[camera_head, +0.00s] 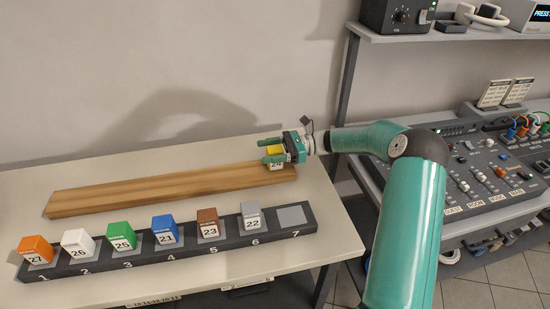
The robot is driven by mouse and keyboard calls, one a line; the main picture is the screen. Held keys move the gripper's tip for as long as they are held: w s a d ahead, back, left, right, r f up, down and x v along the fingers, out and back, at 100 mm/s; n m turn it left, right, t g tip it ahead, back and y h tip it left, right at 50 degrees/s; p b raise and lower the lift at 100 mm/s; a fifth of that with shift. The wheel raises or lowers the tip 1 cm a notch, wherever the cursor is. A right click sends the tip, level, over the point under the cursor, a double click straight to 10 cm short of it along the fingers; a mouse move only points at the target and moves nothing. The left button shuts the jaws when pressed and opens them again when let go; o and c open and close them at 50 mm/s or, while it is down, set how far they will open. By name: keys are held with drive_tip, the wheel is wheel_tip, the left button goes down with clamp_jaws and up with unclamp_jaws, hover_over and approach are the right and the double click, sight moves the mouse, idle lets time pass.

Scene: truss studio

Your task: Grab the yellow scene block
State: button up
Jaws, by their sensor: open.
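The yellow block (275,151) is near the right end of a wooden board (150,189). A white face with a number, partly hidden, shows at its lower right. My gripper (274,152) is at the block from the right, with its teal fingers open around or beside it. I cannot tell whether the fingers touch it. Part of the block is hidden by the fingers.
A dark numbered rack (188,246) in front holds orange, white, green, blue, brown and grey blocks; slot 7 (292,216) at its right end is empty. A mixing console (480,180) and shelf (460,34) stand to the right. The table's back left is clear.

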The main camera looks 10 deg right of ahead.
drive_tip(key=c, duration=1.1)
drive_tip(key=shift+r, duration=0.1)
